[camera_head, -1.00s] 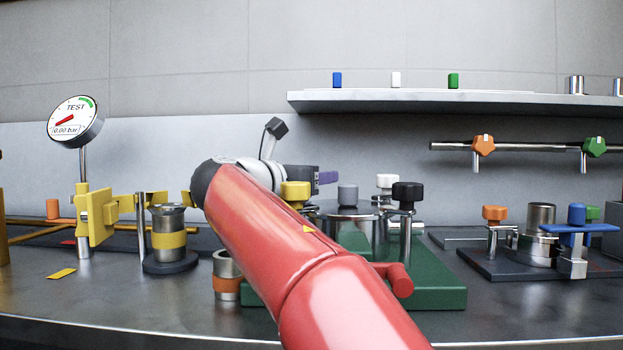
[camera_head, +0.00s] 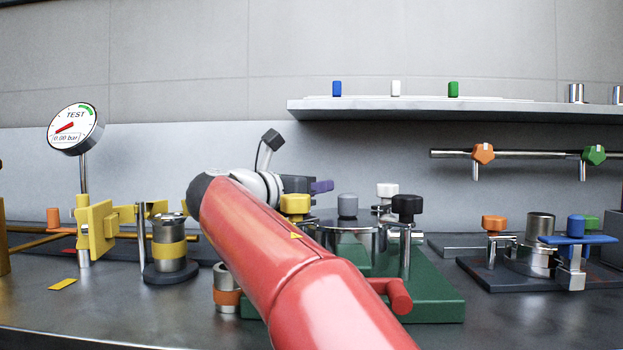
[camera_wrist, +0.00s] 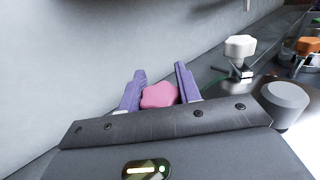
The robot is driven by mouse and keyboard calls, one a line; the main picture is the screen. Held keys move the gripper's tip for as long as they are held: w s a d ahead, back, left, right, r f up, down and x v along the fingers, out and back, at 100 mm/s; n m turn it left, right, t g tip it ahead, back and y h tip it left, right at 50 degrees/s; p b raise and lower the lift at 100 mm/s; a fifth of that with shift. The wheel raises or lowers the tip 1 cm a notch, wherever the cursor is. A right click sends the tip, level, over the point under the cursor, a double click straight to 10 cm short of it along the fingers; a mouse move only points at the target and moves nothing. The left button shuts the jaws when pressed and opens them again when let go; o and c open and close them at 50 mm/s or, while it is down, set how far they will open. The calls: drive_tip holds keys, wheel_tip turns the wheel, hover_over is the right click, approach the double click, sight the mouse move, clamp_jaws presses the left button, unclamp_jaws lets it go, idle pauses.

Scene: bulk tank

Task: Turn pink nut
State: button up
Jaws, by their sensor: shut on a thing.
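The pink nut (camera_wrist: 159,95) shows in the wrist view between the two purple fingers of my gripper (camera_wrist: 160,90). The fingers are shut on it, one on each side. In the head view my gripper (camera_head: 321,186) shows only in part, behind my red arm and beyond the yellow knob. The pink nut is hidden in the head view.
A yellow knob (camera_head: 295,205), a grey knob (camera_head: 347,206), a white knob (camera_head: 387,190) and a black knob (camera_head: 406,205) stand around the tank lid on the green base (camera_head: 435,297). A shelf (camera_head: 450,112) runs along the back wall. A gauge (camera_head: 76,128) stands at left.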

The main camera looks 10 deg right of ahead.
drive_tip(key=m+g+h+p, duration=0.1)
drive_tip(key=g+p, duration=0.1)
drive_tip(key=p, duration=0.1)
drive_tip(key=m+g+h+p, duration=0.1)
drive_tip(key=m+g+p, duration=0.1)
drive_tip(key=g+p, duration=0.1)
drive_tip(key=s+m+g+h+p, duration=0.1)
drive_tip(key=m+g+p, duration=0.1)
drive_tip(key=p, duration=0.2)
drive_tip(key=shift+d+g, duration=0.15)
drive_tip(key=shift+g, duration=0.15)
drive_tip(key=o, duration=1)
drive_tip(key=shift+c, duration=0.2)
drive_tip(key=s+a, duration=0.1)
drive_tip(key=a, duration=0.6)
drive_tip(key=shift+a, duration=0.35)
